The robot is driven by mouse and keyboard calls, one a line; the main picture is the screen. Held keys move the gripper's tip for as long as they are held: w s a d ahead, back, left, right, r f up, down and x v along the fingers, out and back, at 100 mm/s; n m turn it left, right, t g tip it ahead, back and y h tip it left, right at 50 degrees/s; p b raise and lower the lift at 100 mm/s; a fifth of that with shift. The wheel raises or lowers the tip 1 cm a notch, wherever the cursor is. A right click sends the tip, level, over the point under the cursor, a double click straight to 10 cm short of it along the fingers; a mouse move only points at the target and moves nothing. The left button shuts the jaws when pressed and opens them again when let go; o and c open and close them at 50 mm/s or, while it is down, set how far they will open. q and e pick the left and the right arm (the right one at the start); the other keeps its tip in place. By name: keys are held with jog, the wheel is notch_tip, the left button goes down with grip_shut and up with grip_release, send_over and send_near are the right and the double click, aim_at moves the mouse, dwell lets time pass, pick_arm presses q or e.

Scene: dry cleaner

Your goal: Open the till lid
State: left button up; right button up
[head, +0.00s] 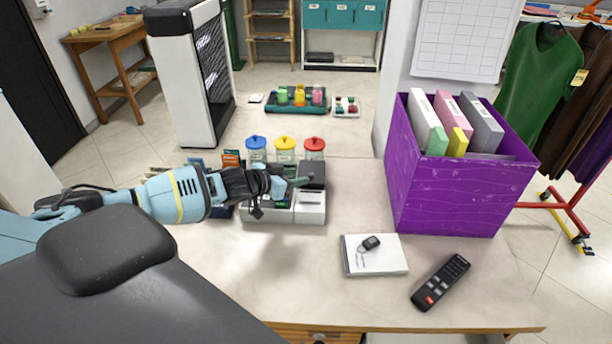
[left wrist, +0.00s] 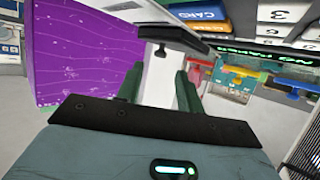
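The till (head: 311,212) is a pale box with a dark top part (head: 314,172), standing on the counter in the head view. My left gripper (head: 296,184) is over the till's left part, and my wrist hides much of that side. In the left wrist view, the two green fingers of my left gripper (left wrist: 163,86) stand apart with nothing seen between them. A dark-edged grey panel (left wrist: 172,36), perhaps the till lid, lies just beyond the fingertips, and I cannot tell whether they touch it. Blue and yellow keys, one marked CARD (left wrist: 199,14), show beyond it. My right gripper is not in view.
A purple box of folders (head: 445,190) stands to the right of the till. A notepad (head: 390,262) with a car key and a black remote (head: 440,282) lie in front. Jars with blue, yellow and red lids (head: 285,144) stand behind the till.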

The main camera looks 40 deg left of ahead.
aim_at(311, 174)
pick_arm(q)
jog(key=shift+b+x, duration=0.35)
jog(key=shift+x, duration=1.9)
grip_shut()
